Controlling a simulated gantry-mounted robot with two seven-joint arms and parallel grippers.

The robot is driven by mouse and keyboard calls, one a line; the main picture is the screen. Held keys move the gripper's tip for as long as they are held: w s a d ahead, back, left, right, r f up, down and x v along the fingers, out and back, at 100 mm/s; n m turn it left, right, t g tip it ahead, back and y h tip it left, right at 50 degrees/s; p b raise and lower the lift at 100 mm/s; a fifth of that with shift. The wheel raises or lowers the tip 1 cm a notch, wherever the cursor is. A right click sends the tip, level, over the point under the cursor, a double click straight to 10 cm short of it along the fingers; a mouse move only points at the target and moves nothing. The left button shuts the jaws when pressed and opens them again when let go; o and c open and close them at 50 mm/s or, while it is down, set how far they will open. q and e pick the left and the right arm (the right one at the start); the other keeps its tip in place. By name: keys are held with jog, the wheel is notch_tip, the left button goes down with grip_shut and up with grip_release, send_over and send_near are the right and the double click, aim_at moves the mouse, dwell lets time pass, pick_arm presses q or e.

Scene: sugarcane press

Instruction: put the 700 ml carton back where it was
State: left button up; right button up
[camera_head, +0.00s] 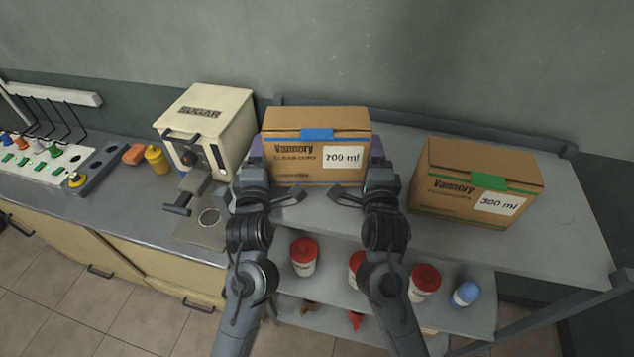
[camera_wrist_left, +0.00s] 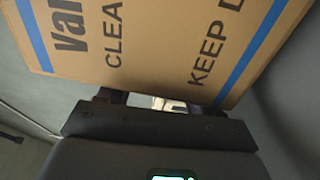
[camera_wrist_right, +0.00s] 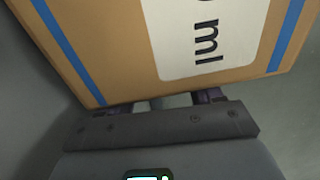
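The 700 ml carton (camera_head: 307,172), brown with a blue band and tape, is upright at the left part of the rack's top shelf (camera_head: 335,215). I cannot tell whether its base touches the shelf. My left gripper (camera_head: 256,156) is at its left side and my right gripper (camera_head: 377,156) at its right side, so the carton is between the two arms. Its printed face fills much of the left wrist view (camera_wrist_left: 150,45) and right wrist view (camera_wrist_right: 110,45). Each gripper's fingers look spread apart; their tips are partly hidden by the carton.
The 300 ml carton (camera_head: 450,202) with green tape stands to the right on the same shelf. A cream sugar machine (camera_head: 207,125) stands close on the left, on the counter. Red-lidded cups (camera_head: 424,281) are on the lower shelf. The far right of the top shelf (camera_head: 567,215) is clear.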

pick_arm(q)
jog(key=shift+s+d+f+h+b, duration=0.1)
jog(key=shift+d+f+h+b, duration=0.1)
jog(key=shift+d+f+b, duration=0.2)
jog(key=shift+d+f+h+b, duration=0.2)
jog(key=shift+f+b, duration=0.1)
jog(key=shift+f, duration=0.2)
pick_arm(e)
jog(key=shift+s+a+f+y, duration=0.1)
jog(key=shift+a+f+y, duration=0.4)
jog(key=shift+f, duration=0.4)
pick_arm(q)
jog(key=shift+r, duration=0.1)
pick_arm(e)
jog(key=shift+r, duration=0.15)
pick_arm(q)
jog(key=shift+o, duration=0.5)
jog(key=shift+a, duration=0.4)
pick_arm(e)
jog(key=shift+d, duration=0.25)
pick_arm(q)
jog(key=o, duration=0.4)
jog(key=shift+a, duration=0.25)
pick_arm(e)
jog(key=shift+d+h, duration=0.3)
pick_arm(q)
jog(key=shift+a, duration=0.1)
pick_arm(e)
jog(key=o, duration=0.5)
jog(key=shift+d, duration=0.1)
